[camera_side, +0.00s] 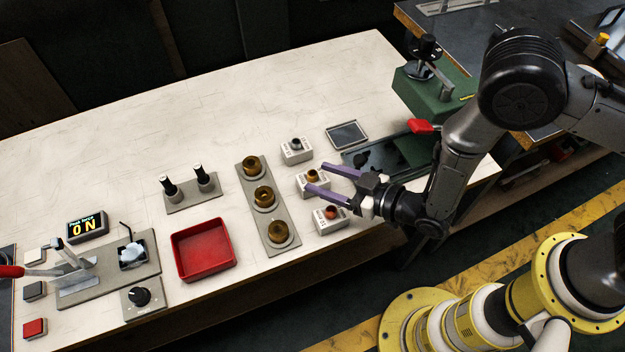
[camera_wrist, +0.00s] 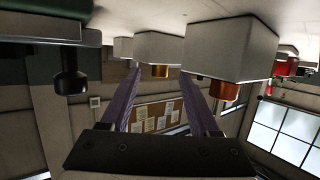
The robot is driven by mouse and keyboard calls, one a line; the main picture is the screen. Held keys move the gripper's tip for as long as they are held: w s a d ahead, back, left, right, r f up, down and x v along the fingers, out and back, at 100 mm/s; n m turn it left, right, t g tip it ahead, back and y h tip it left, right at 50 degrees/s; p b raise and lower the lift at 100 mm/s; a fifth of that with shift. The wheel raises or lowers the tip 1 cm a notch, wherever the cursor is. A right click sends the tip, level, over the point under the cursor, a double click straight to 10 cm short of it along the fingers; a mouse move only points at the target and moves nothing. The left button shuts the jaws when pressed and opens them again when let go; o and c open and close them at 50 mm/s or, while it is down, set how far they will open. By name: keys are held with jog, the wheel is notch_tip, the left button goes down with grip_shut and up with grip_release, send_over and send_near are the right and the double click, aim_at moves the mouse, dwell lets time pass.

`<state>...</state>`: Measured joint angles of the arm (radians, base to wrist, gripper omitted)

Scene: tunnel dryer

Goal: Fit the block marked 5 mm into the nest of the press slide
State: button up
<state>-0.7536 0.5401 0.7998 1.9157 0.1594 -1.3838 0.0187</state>
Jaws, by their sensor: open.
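Three white blocks with knobs stand in a row on the bench. The far block (camera_side: 295,154) has a dark grey knob, the middle block (camera_side: 318,190) a brass knob, and the near block (camera_side: 331,225) a copper knob. Their printed marks are too small to read, so I cannot tell which is 5 mm. My gripper (camera_side: 315,176) is open and empty, its purple fingers reaching to the middle block. In the upside-down wrist view the middle block (camera_wrist: 160,48) lies ahead between the fingertips. A dark slide (camera_side: 362,158) lies by the green press (camera_side: 440,97); its nest is not clear.
A beige strip with several brass pieces (camera_side: 264,196) stands left of the blocks. Further left are a red tray (camera_side: 204,250), a stand with two black-handled pins (camera_side: 191,193), a force display reading 0 N (camera_side: 87,226) and a lever fixture (camera_side: 90,276). A framed dark plate (camera_side: 347,135) lies behind.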

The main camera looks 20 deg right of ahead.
jog(key=shift+w+a+f, duration=0.15)
jog(key=shift+w+a, duration=0.15)
jog(key=shift+w, duration=0.15)
grip_shut()
